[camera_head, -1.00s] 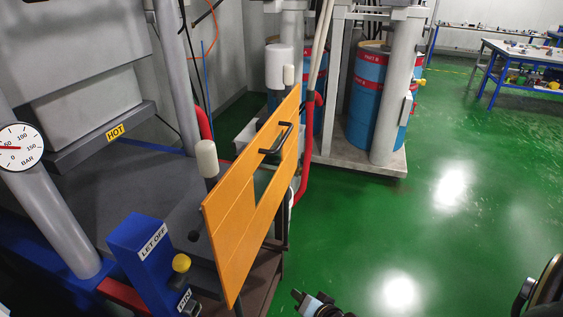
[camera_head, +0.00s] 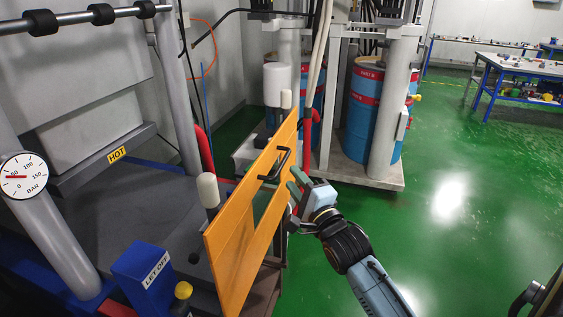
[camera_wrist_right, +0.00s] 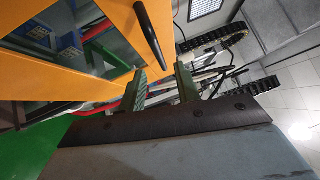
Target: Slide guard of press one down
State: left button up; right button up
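The guard is an orange plate (camera_head: 232,245) with a cut-out window, standing on edge in front of the press in the head view. Its black bar handle (camera_head: 283,166) is on the upper part of its face. My right gripper (camera_head: 293,200) is just right of and below the handle, its fingers apart and empty. In the right wrist view the two green fingers (camera_wrist_right: 161,74) are spread, and the handle (camera_wrist_right: 150,40) lies just beyond their tips, not between them. The orange guard (camera_wrist_right: 65,88) fills the upper left there. My left gripper is not in view.
A blue LET OFF box (camera_head: 145,275) with a yellow knob (camera_head: 183,290) stands left of the guard. A white-capped post (camera_head: 208,190) is behind the guard. Blue and red drums (camera_head: 364,110) stand behind.

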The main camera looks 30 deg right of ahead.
aim_at(282, 161)
jog(key=w, duration=0.5)
jog(key=w+r, duration=0.1)
jog(key=w, duration=0.1)
jog(key=shift+w+d, duration=0.15)
jog(key=shift+d, duration=0.2)
grip_shut()
